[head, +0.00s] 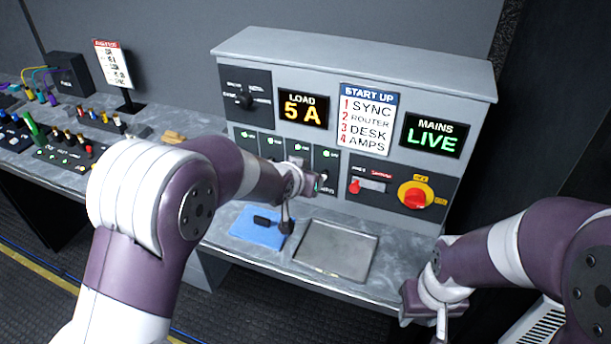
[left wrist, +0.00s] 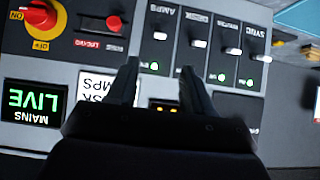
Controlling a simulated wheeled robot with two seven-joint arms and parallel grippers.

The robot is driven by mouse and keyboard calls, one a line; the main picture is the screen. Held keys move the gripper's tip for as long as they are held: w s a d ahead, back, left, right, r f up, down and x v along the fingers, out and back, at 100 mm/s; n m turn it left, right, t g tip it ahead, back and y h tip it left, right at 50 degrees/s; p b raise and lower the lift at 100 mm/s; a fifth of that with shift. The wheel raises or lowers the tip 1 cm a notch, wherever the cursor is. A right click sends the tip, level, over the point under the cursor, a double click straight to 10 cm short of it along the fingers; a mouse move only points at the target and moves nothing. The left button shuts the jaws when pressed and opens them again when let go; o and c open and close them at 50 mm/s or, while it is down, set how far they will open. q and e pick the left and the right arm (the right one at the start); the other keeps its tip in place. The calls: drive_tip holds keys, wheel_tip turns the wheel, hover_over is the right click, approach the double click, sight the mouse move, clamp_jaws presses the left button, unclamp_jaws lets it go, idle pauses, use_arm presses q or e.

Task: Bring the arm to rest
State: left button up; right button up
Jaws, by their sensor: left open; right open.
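My left arm reaches across the desk to the grey power panel (head: 375,75). Its gripper (head: 302,183) is close in front of the row of breaker switches. In the left wrist view, upside down, its two fingers (left wrist: 160,75) stand apart with nothing between them. The AMPS switch (left wrist: 160,36) and its neighbours show beyond the fingers, with green lights. My right gripper (head: 427,303) is open and empty, low at the desk's front right edge. Whether the left fingers touch the panel cannot be told.
The panel has a LOAD display (head: 303,108) reading 5 A, a MAINS display (head: 435,135) reading LIVE and a red rotary knob (head: 415,197). A blue mat (head: 250,234) with a dark item and a metal tray (head: 338,250) lie below. A control console (head: 60,150) is left.

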use_arm(q)
drive_tip(key=s+a+f+n+g+y, duration=0.1)
drive_tip(key=s+a+f+g, duration=0.1)
drive_tip(key=s+a, duration=0.3)
drive_tip(key=s+a+f+n+g+y, duration=0.1)
drive_tip(key=s+a, duration=0.4)
drive_tip(key=s, duration=0.8)
drive_tip(key=s+a+f+n+g+y, duration=0.1)
drive_tip(key=s+a+f+g, duration=0.2)
drive_tip(key=s, duration=0.6)
drive_tip(key=shift+s+a+g, duration=0.35)
drive_tip(key=shift+a+g, duration=0.55)
drive_tip(key=shift+g, duration=0.3)
drive_tip(key=shift+f, duration=0.1)
